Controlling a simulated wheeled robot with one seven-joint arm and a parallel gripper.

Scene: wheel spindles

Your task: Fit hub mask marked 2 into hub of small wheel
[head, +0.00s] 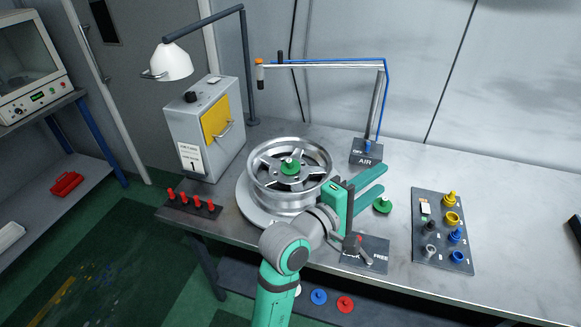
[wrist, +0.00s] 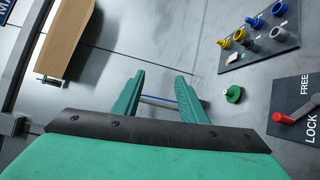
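One silver spoked wheel (head: 262,181) lies flat on a round base on the table, with a green piece (head: 290,167) at its hub. Another green piece (head: 383,205) sits on the table just right of my gripper, and it shows in the wrist view (wrist: 234,94).
A lever with a red knob (wrist: 283,117) stands by a LOCK/FREE plate (head: 376,252). An air-line post (head: 376,105) and a lamp (head: 170,62) rise behind. Red pegs (head: 190,201) stand at the left edge. The back right of the table is clear.

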